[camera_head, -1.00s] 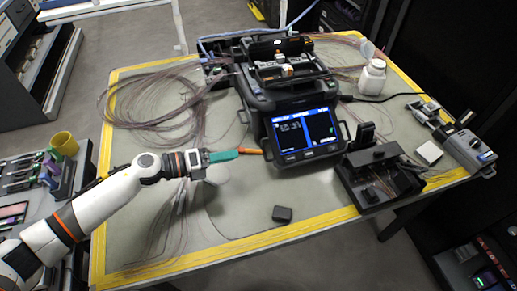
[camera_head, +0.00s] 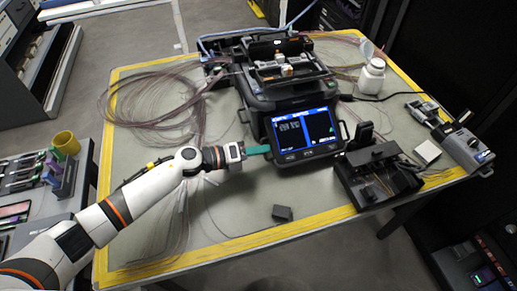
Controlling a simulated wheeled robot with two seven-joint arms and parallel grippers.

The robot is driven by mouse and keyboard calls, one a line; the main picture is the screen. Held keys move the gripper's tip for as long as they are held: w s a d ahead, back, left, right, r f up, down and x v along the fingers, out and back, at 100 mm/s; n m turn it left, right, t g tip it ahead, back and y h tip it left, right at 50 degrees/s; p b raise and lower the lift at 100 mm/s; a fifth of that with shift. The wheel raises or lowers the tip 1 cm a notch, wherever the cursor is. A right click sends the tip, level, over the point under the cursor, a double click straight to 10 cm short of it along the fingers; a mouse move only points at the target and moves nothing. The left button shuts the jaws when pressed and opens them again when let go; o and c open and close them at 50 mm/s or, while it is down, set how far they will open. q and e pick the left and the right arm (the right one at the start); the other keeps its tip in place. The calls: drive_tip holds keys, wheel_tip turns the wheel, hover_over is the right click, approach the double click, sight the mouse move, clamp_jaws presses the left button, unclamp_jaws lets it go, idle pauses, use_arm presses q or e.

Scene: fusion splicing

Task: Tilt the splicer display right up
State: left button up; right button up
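The splicer (camera_head: 285,90) stands on the table, a dark box with its top open. Its display (camera_head: 303,134) is lit blue and black and hangs at the front, tilted, facing my head camera. My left gripper (camera_head: 258,150) reaches in from the left, and its green finger tip is at the left edge of the display, touching or very close to it. The other finger is hidden or cannot be made out, so its opening cannot be told. My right gripper is not in view.
A black fixture (camera_head: 377,175) stands right of the display. A small dark block (camera_head: 282,213) lies near the front edge. A white bottle (camera_head: 372,77) stands at the back right, and loose fibres (camera_head: 150,100) lie at the left.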

use_arm(q)
clamp_jaws()
drive_tip(key=r+n+p, duration=0.1)
drive_tip(key=p, duration=0.1)
drive_tip(key=s+r+n+p, duration=0.1)
drive_tip(key=r+p, duration=0.1)
drive_tip(key=p, duration=0.1)
drive_tip(key=shift+d+r+n+g, duration=0.1)
drive_tip(key=shift+d+n+g, duration=0.05)
drive_tip(key=shift+n+g, duration=0.25)
drive_tip(key=shift+r+n+p, duration=0.1)
drive_tip(key=shift+n+p, duration=0.2)
drive_tip(key=shift+p, duration=0.05)
drive_tip(key=shift+o, duration=2)
unclamp_jaws()
drive_tip(key=shift+s, duration=0.1)
